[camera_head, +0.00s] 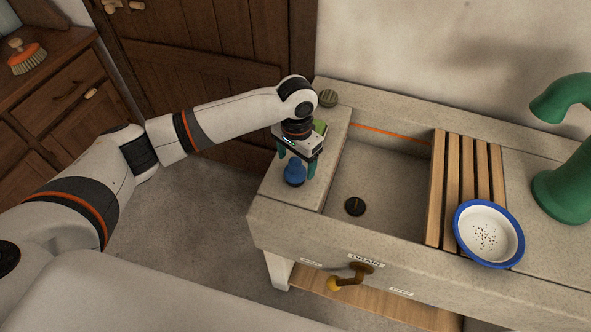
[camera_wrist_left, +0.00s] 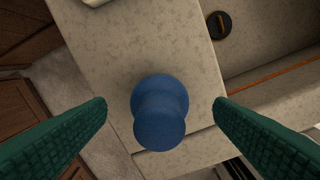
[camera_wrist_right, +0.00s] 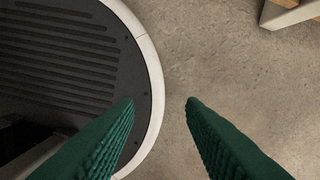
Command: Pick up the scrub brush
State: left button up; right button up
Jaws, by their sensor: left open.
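A brush with an orange back and pale bristles (camera_head: 27,59) lies on the wooden cabinet at the far left of the head view. My left gripper (camera_head: 297,172) is far from it, pointing down over the left ledge of the stone sink. It is open around a blue knob-shaped thing (camera_head: 294,173), which has a narrow waist. In the left wrist view the blue thing (camera_wrist_left: 160,112) stands between the two green fingers, with a gap on each side. Its underside is hidden. My right gripper (camera_wrist_right: 160,102) shows only in its wrist view, open and empty above the floor.
The sink basin (camera_head: 385,190) has a dark drain plug (camera_head: 355,206). A wooden rack (camera_head: 452,180) and a blue-rimmed white bowl (camera_head: 461,225) are to its right, then a green tap (camera_head: 562,195). A round striped thing (camera_head: 328,98) and a green thing (camera_head: 320,127) sit behind my left gripper.

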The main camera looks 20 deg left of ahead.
aim_at(295, 170)
pick_arm(q)
jog(key=shift+s+f, duration=0.15)
jog(key=shift+f, duration=1.8)
jog(key=c, duration=1.1)
